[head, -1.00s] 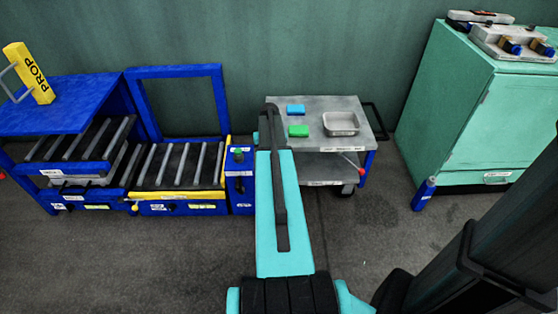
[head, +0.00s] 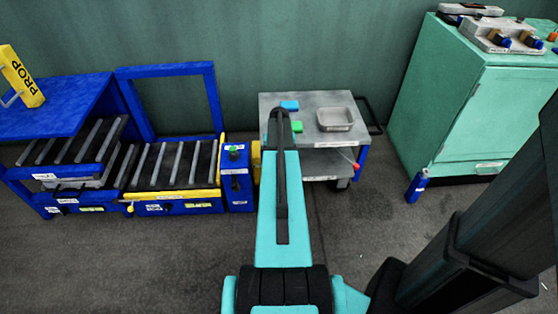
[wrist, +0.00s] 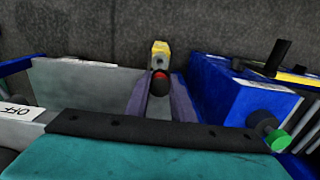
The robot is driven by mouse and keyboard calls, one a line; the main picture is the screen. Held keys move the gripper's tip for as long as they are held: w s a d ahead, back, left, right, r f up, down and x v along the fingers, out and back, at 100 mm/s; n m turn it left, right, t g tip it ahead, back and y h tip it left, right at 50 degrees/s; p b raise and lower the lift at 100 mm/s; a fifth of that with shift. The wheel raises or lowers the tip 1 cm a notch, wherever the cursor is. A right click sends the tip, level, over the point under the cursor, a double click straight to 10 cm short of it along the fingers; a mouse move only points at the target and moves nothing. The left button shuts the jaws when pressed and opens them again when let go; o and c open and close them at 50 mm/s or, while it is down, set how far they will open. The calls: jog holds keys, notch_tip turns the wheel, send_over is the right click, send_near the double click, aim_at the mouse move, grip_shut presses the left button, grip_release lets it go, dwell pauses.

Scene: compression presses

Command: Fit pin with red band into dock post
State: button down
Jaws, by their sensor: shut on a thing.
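The pin shows in the wrist view as a dark rounded end with a red band (wrist: 161,76), held between the two greyish-purple fingers of my gripper (wrist: 162,98). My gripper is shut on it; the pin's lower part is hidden. A grey upright piece with a yellow top (wrist: 160,48) stands just beyond the pin and may be the dock post. I cannot tell whether the pin touches it. In the head view a yellow piece (head: 255,160) shows beside my arm, which hides the gripper and pin.
A blue control box (head: 237,178) with a green button stands left of my arm, at the roller conveyor (head: 165,165). A grey cart (head: 318,104) with a tray (head: 335,119) is at right. A green cabinet (head: 450,110) and blue bottle (head: 416,187) stand farther right.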

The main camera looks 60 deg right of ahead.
jog(key=shift+f+b, duration=1)
jog(key=shift+f, duration=1.9)
jog(key=shift+p, duration=0.6)
jog(key=shift+f+b, duration=0.6)
jog(key=shift+f, duration=1.4)
dwell(1.1)
jog(key=c, duration=1.4)
grip_release()
jog(key=shift+c, duration=0.2)
notch_tip(320, 180, up, 14)
jog(key=shift+f+p, duration=0.1)
jog(key=shift+p, duration=0.9)
